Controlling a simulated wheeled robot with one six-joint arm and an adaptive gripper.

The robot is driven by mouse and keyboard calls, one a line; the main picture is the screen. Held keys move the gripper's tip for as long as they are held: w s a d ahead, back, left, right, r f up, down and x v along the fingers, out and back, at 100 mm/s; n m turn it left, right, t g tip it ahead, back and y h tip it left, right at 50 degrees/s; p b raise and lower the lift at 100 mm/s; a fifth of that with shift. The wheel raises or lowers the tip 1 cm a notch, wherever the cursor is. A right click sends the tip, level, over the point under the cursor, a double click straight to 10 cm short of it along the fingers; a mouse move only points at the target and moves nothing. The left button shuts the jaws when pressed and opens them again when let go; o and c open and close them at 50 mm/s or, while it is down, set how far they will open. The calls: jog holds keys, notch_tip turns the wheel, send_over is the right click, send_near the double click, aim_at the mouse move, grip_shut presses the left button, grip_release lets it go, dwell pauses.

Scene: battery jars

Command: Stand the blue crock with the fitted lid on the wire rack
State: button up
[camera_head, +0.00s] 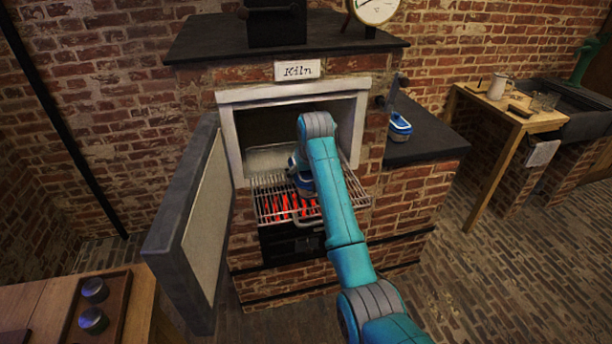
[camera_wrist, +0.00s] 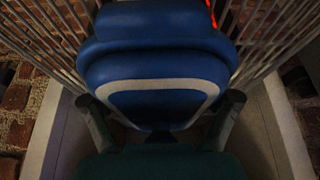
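A blue crock (camera_head: 303,180) with a pale band is at the wire rack (camera_head: 262,196), partly hidden by my arm. In the wrist view the crock (camera_wrist: 156,70) fills the middle, with a wide blue lid-like top seated on it. My gripper (camera_wrist: 160,122) has one finger against each side of the crock, below the top. My gripper also shows in the head view (camera_head: 303,168), mostly covered by my wrist. The rack's bars (camera_wrist: 262,35) show on both sides of the crock. I cannot tell whether its base touches the rack.
The rack juts from the open kiln (camera_head: 240,125) over glowing red coals. The kiln door (camera_head: 190,225) stands open at left. Another blue-and-white crock (camera_head: 400,127) stands on the dark side counter (camera_head: 428,142). A wooden tray (camera_head: 112,308) with two dark round pieces is at lower left.

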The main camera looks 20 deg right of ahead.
jog(key=shift+o, duration=0.2)
jog(key=shift+r, duration=0.1)
jog(key=v, duration=1.2)
